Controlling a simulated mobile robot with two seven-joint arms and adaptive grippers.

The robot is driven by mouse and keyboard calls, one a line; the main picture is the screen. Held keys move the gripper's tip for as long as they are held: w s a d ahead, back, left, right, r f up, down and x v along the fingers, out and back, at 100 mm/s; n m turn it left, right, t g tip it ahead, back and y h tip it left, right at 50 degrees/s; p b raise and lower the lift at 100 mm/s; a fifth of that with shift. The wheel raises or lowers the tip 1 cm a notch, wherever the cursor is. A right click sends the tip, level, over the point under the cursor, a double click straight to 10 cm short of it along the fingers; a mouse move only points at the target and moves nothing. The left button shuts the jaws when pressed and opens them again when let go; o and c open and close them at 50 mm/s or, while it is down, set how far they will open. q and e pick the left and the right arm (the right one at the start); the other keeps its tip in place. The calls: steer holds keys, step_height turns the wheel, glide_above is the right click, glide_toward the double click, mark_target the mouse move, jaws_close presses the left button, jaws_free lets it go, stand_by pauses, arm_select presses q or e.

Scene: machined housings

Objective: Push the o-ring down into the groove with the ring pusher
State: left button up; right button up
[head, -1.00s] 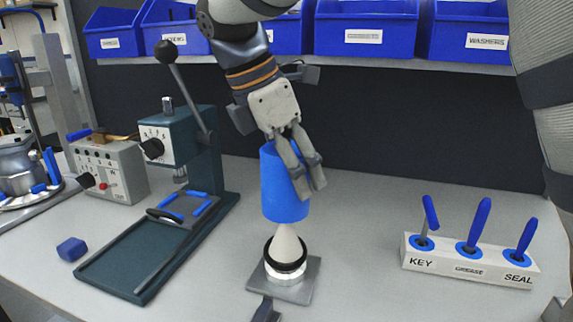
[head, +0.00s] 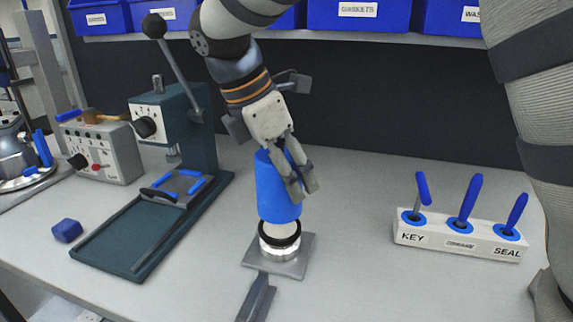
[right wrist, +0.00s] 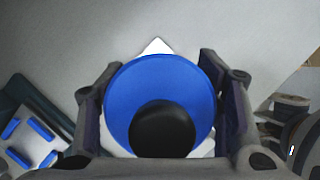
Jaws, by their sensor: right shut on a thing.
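My right gripper (head: 298,182) is shut on the blue ring pusher (head: 277,200) and holds it upright over the housing. In the right wrist view the pusher (right wrist: 125,95) is between the two fingers, with a dark round middle. The pusher covers most of the pale cone (head: 280,228). The black o-ring (head: 280,241) is around the foot of the cone, on the silver housing (head: 279,252). A little pale surface shows between pusher and ring. Whether the ring is in its groove cannot be told. A dark finger-like part (head: 256,298) at the bottom may be my left gripper.
The housing stands on a grey square plate (head: 261,264). A green lever press (head: 190,125) and a blue block (head: 67,230) are to the left. A white rack (head: 459,240) with blue-handled tools is to the right, with clear table between.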

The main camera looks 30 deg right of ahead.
steer(key=shift+f, duration=1.45)
steer(key=shift+f, duration=0.35)
steer(key=shift+f, duration=1.05)
steer(key=shift+r, duration=6)
